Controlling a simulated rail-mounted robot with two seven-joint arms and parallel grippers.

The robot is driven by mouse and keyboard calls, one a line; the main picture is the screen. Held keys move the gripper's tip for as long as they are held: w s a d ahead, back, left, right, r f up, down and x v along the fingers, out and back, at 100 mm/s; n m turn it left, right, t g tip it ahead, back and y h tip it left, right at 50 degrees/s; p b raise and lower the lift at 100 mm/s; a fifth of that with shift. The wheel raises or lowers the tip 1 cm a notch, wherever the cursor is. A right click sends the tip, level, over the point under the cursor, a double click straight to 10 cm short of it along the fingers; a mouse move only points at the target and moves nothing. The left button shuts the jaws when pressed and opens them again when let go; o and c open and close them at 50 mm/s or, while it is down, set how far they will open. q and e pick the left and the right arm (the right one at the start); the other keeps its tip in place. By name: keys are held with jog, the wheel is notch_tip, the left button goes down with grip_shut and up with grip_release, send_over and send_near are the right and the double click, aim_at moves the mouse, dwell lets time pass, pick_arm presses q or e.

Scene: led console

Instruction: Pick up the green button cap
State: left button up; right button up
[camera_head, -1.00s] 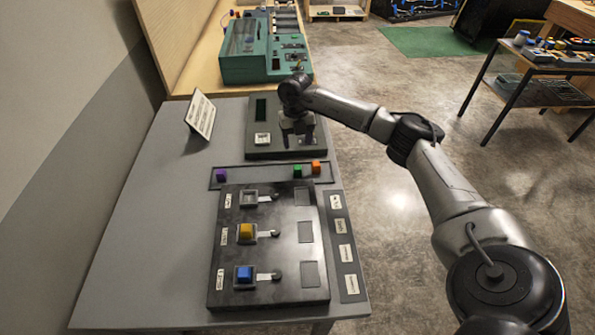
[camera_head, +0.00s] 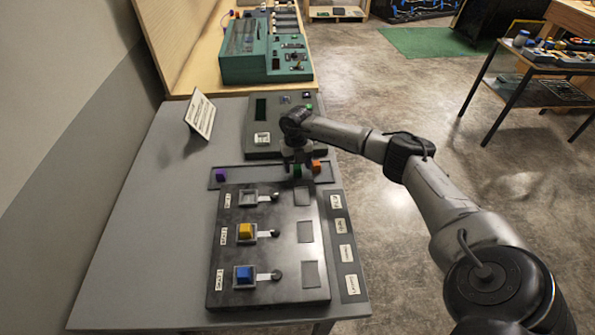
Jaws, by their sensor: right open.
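The green button cap (camera_head: 297,171) sits on the dark strip tray (camera_head: 262,178) behind the black console. An orange cap (camera_head: 316,166) is just to its right and a purple cap (camera_head: 221,174) is at the tray's left end. My right gripper (camera_head: 297,162) is open and points down at the green cap, with its fingers around or just above it; I cannot tell which. The gripper partly hides the cap's upper part. My left gripper is not in view.
The black console (camera_head: 290,213) holds a yellow cap (camera_head: 245,231), a blue cap (camera_head: 244,274) and an empty top socket (camera_head: 248,198). A dark green device (camera_head: 262,110) stands behind the tray. A tilted sign (camera_head: 200,115) stands at the left. The grey table's left side is clear.

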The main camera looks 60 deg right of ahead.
jog(key=shift+s+f, duration=0.1)
jog(key=shift+f, duration=0.55)
jog(key=c, duration=1)
jog(key=shift+r, duration=0.15)
